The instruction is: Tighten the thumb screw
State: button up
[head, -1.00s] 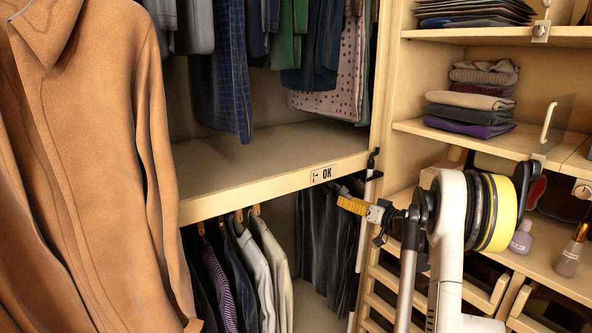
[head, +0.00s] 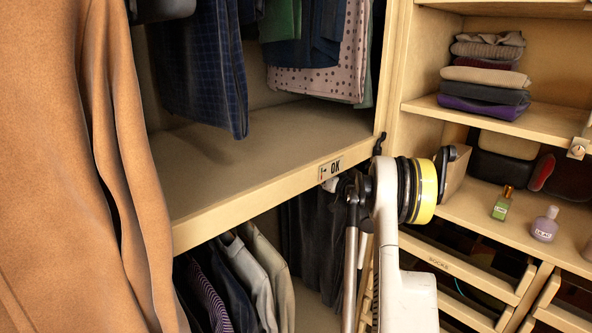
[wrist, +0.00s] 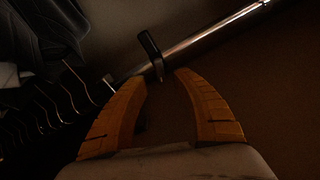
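In the wrist view a dark, narrow piece (wrist: 151,50) stands across a shiny metal rail (wrist: 205,38). It looks like the thumb screw's flat handle, but the view is too dark to be sure. My gripper (wrist: 162,77) has its two yellow fingers spread, with a clear gap between the tips. The dark piece lies just beyond that gap, and its lower end is close to the tips; I cannot tell whether they touch. In the head view my gripper is mostly hidden behind my arm, below the shelf edge.
A brown coat (head: 75,170) fills the left. Small bottles (head: 545,224) stand on the right shelf.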

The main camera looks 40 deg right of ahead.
jog(key=w+b, duration=0.1)
jog(key=w, duration=0.4)
jog(key=shift+a, duration=0.15)
grip_shut()
